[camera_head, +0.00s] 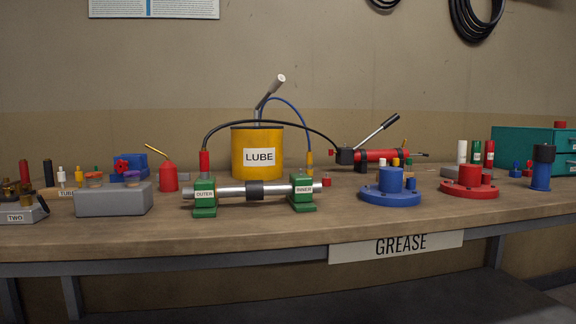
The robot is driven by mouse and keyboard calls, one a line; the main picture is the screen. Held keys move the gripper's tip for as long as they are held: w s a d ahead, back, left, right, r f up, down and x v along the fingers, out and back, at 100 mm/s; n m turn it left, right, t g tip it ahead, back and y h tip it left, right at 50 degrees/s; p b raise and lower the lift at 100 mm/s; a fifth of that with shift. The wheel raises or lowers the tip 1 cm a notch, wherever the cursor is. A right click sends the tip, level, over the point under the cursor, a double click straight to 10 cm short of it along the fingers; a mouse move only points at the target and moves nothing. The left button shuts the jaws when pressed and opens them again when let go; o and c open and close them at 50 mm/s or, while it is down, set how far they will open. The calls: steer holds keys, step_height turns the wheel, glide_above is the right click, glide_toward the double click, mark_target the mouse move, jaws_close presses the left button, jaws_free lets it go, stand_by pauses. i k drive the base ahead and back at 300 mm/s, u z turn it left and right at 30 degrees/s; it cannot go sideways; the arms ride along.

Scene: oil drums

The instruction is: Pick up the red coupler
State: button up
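A red cylindrical piece (204,163), which looks like the red coupler, stands upright at the left end of the black hose (235,124). It shows just above the green block labelled OUTER (204,186); I cannot tell whether it is seated on the block or behind it. The hose arches over the yellow LUBE drum (258,168). A yellow coupler (309,162) hangs on the blue hose above the green block labelled INNER (302,179). My gripper is not in view.
A metal shaft (230,192) runs through both green blocks. A red oil can (168,176) stands left of the red piece, with a grey block (114,200) nearer the front. Blue (389,198) and red (468,190) flanges stand right. Bare wooden bench top (280,228) lies in front.

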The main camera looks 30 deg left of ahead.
mark_target(203, 154)
steer(key=z, duration=1.3)
steer(key=k, duration=1.75)
steer(key=u, duration=2.05)
